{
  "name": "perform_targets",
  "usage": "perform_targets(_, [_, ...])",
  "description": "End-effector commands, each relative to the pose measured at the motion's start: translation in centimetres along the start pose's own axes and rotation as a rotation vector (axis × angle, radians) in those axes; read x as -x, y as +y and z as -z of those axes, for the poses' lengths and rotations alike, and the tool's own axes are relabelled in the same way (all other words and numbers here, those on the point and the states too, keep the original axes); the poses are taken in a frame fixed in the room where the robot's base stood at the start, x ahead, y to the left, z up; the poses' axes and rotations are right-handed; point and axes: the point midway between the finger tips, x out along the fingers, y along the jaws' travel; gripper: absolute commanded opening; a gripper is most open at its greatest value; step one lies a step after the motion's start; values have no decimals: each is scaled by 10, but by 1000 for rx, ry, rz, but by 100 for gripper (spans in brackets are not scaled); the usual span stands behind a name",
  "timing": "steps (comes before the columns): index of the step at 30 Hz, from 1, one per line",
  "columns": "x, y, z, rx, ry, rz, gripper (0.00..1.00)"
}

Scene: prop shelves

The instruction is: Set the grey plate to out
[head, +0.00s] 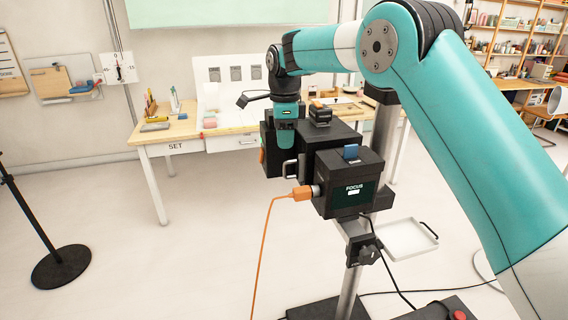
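No plate marked "out" can be read. A pale grey tray-like plate (405,240) with a dark handle on its right edge sits low beside the stand of a black camera-like device (348,182); I cannot tell if it is the task's grey plate. The device has a screen reading FOCUS, a blue piece (351,153) on top and an orange plug (302,193) at its left side. My gripper (284,146) points down at the device's left side, above a pale handle (289,171). Its fingertips are small and partly lost against the black body, so opening and contact are unclear.
A wooden table (160,132) marked SET stands behind, with small props. A wall dial plate (119,67) and a board (62,82) hang at left. A round black stand base (61,267) is at lower left. Orange and black cables cross the floor. Open floor lies at left.

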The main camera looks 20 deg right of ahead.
Motion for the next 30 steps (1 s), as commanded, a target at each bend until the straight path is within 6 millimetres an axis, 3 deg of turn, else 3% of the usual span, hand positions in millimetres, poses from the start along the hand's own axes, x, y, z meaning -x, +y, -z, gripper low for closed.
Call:
perform_targets(6, [-45,0,0,0,2,-4,36])
perform_targets(12, [-73,0,0,0,1,-2,36])
perform_targets(24, [-84,0,0,0,0,1,36])
perform_targets(25, [-83,0,0,0,0,0,34])
perform_targets(30, [-83,0,0,0,0,0,0])
